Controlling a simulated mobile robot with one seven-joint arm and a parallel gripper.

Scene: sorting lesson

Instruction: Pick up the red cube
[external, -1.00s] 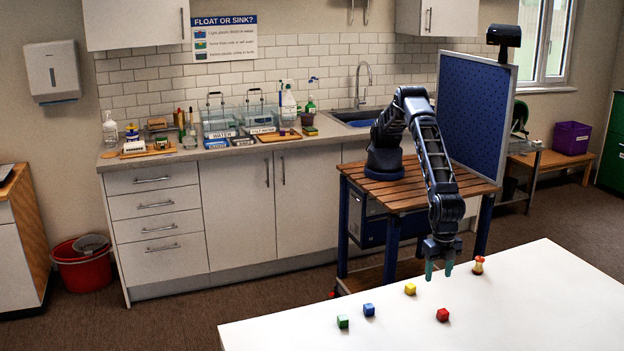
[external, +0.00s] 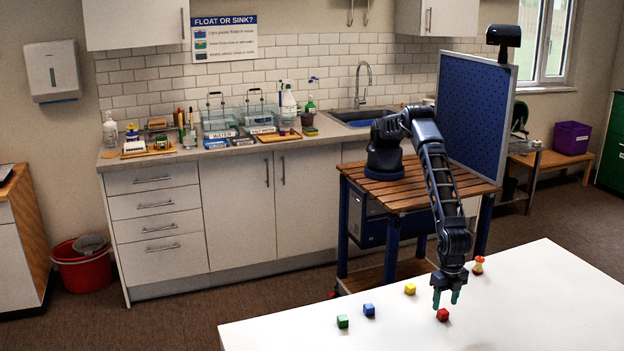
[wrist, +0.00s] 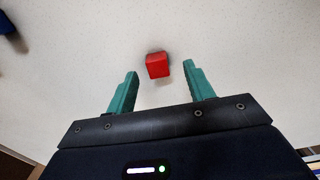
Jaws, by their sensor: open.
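The red cube (external: 442,315) rests on the white table, just below and beside my gripper in the external view. My gripper (external: 446,298) points down over the table with its teal fingers apart and nothing between them. In the wrist view the red cube (wrist: 158,65) lies a little beyond the tips of my open gripper (wrist: 160,76), roughly in line with the gap between the fingers. The exact height of the fingertips above the table is hard to tell.
On the white table (external: 560,300), a yellow cube (external: 410,288), a blue cube (external: 369,310) and a green cube (external: 342,321) lie to the left. A small red and yellow object (external: 478,264) stands behind my gripper to the right. The table's right part is clear.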

